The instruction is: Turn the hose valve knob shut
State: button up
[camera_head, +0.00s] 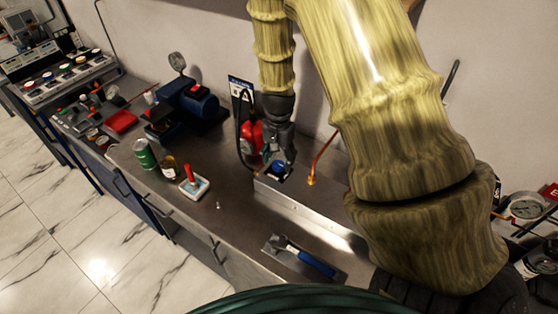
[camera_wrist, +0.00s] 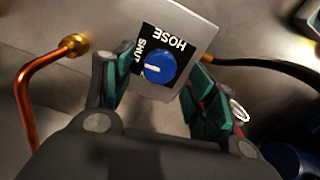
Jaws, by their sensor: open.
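The hose valve knob (camera_wrist: 159,67) is round and blue with a short white pointer line. It sits on a light plate (camera_wrist: 199,33) with a black label reading HOSE and SHUT. In the wrist view the pointer line lies toward the left, where the word SHUT shows. My gripper (camera_wrist: 162,76) is open, with one green-padded finger on each side of the knob. I cannot tell whether the fingers touch it. In the head view my gripper (camera_head: 279,156) points down just above the blue knob (camera_head: 278,168), partly covering it.
A copper pipe (camera_head: 320,158) rises to the right of the knob, and a black hose (camera_wrist: 255,64) runs on the other side. A red cylinder (camera_head: 251,138) stands behind.

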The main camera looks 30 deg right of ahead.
aim_at(279, 164)
notch_tip(279, 164, up, 10)
jog(key=shift+r, duration=0.15)
dwell(0.3)
jog(key=shift+s+f+n+p, duration=0.1)
jog(key=shift+f+n+p, duration=0.4)
jog(key=shift+f+n, duration=2.1)
jog(key=shift+w+f+n+p, duration=0.1)
jog(key=shift+f+n+p, duration=0.35)
jog(key=shift+f+n, duration=2.1)
jog(key=shift+s+f+n+p, duration=0.1)
jog(key=shift+f+n+p, duration=0.6)
jog(key=shift+n, duration=3.55)
jog(key=shift+f, duration=0.2)
jog(key=shift+c, duration=0.2)
jog(key=c, duration=1)
